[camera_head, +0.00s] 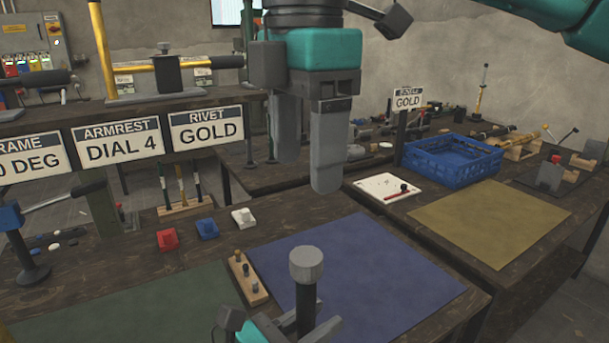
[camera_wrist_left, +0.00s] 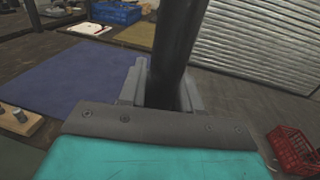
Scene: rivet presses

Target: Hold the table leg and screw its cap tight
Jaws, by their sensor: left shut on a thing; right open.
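The table leg (camera_head: 306,303) is a dark upright post with a grey knurled cap (camera_head: 306,264) on its top end, at the bottom centre of the head view. My left gripper (camera_head: 303,326) is shut on the leg below the cap. In the left wrist view the dark leg (camera_wrist_left: 178,40) rises between the grey fingers of the left gripper (camera_wrist_left: 162,92); the cap is out of that view. My right gripper (camera_head: 308,172) is open and empty, fingers pointing down, above and apart from the cap. Whether the cap is tight cannot be told.
A blue mat (camera_head: 350,270) lies behind the leg. A wooden block with pegs (camera_head: 247,278) stands at its left edge. Red (camera_head: 167,239), blue (camera_head: 207,229) and white (camera_head: 243,218) small parts sit behind. A blue crate (camera_head: 452,158) and yellow mat (camera_head: 490,222) are on the right table.

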